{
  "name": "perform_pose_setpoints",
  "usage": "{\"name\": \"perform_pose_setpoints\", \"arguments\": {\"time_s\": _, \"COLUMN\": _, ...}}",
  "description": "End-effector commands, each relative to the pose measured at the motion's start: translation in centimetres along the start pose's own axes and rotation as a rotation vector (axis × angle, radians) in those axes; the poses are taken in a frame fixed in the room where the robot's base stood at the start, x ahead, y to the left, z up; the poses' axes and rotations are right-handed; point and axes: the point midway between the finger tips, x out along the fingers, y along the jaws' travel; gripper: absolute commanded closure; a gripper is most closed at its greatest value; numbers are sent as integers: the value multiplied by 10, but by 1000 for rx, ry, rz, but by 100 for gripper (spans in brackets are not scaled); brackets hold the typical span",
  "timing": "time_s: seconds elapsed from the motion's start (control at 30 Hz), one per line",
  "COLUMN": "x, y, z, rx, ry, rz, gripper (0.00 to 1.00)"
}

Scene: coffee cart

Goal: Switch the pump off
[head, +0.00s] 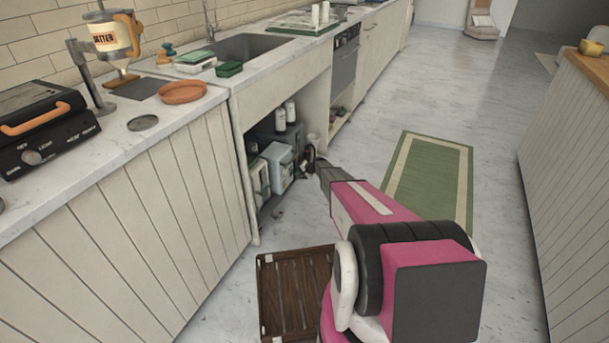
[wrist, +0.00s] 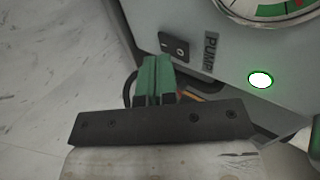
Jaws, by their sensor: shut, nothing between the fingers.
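In the wrist view, a grey panel (wrist: 225,50) carries a small dark rocker switch (wrist: 174,46) with the label PUMP (wrist: 210,49) to its right. A round lamp (wrist: 260,80) to the right is lit, white with a green rim. My gripper (wrist: 157,60) is shut and empty, its green fingertips just below and left of the switch. I cannot tell whether they touch the panel, or which way the switch is tipped. In the head view my gripper (head: 318,165) reaches low towards the open cabinet under the sink; the switch cannot be made out there.
A gauge (wrist: 265,8) is partly in view above the panel. Under the sink (head: 247,47) stand a pale box (head: 277,165) and bottles (head: 290,111). A brown slatted crate (head: 290,290) is on the floor below my arm. A green rug (head: 425,175) lies to the right.

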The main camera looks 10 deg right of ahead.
Motion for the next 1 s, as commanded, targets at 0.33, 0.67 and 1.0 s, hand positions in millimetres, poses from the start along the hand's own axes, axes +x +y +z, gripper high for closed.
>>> {"name": "perform_pose_setpoints", "arguments": {"time_s": 0.33, "x": 12, "y": -13, "z": 0, "rx": 1, "ry": 0, "rz": 0, "gripper": 100}}
{"name": "perform_pose_setpoints", "arguments": {"time_s": 0.67, "x": 16, "y": -18, "z": 0, "rx": 0, "ry": -1, "rz": 0, "gripper": 100}}
{"name": "perform_pose_setpoints", "arguments": {"time_s": 1.0, "x": 15, "y": -19, "z": 0, "rx": 1, "ry": 0, "rz": 0, "gripper": 100}}
